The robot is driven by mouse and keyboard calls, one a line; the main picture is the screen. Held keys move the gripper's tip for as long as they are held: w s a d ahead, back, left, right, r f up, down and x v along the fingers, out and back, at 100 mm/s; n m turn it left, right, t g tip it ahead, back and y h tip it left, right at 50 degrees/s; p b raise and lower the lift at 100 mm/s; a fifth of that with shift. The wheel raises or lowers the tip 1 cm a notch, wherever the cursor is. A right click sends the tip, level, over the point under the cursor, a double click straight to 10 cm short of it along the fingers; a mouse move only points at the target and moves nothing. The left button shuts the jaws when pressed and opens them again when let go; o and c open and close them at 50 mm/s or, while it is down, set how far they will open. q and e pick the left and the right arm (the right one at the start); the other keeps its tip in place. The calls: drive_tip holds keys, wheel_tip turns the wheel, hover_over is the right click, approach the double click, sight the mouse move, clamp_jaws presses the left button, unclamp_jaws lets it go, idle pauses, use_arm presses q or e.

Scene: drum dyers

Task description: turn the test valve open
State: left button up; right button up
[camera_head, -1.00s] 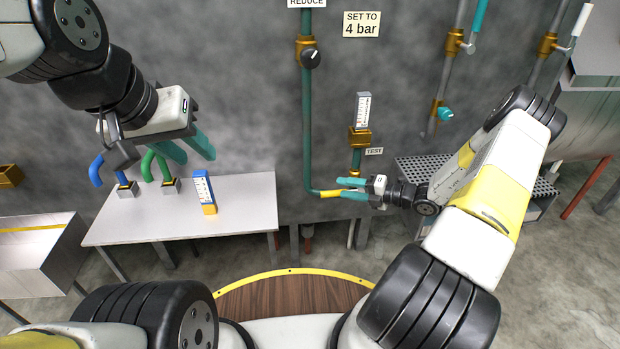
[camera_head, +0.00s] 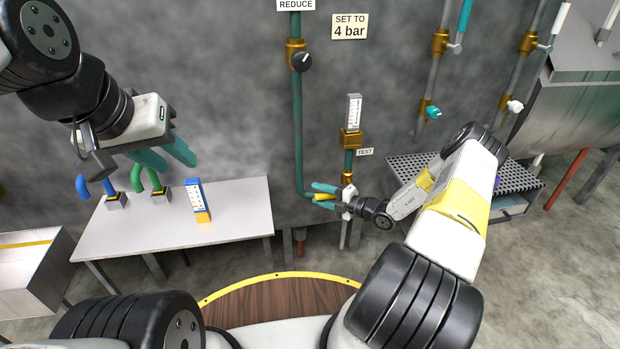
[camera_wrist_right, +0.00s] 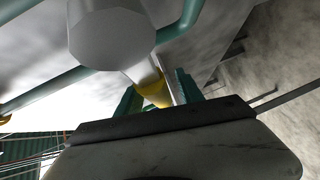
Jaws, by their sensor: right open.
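The test valve's yellow lever (camera_head: 322,197) is low on the wall, by the green pipe's lower bend, below the TEST label (camera_head: 365,152). My right gripper (camera_head: 324,195) is open, with its teal fingers above and below the lever in the head view. The right wrist view shows the yellow lever end (camera_wrist_right: 155,92) between the two fingers; I cannot tell whether they touch it. The valve body is mostly hidden behind the gripper. My left gripper (camera_head: 168,156) is open and empty above the table at left.
A gauge (camera_head: 354,112) stands above the TEST label. A dark knob (camera_head: 302,61) sits on the green pipe (camera_head: 298,130). The grey table (camera_head: 240,211) holds a blue-yellow gauge block (camera_head: 199,200) and blue and green hooked handles. A perforated shelf (camera_head: 408,168) is at right.

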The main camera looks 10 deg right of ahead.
drive_tip(key=shift+w+a, duration=0.25)
drive_tip(key=shift+a, duration=0.05)
clamp_jaws()
idle(1.3)
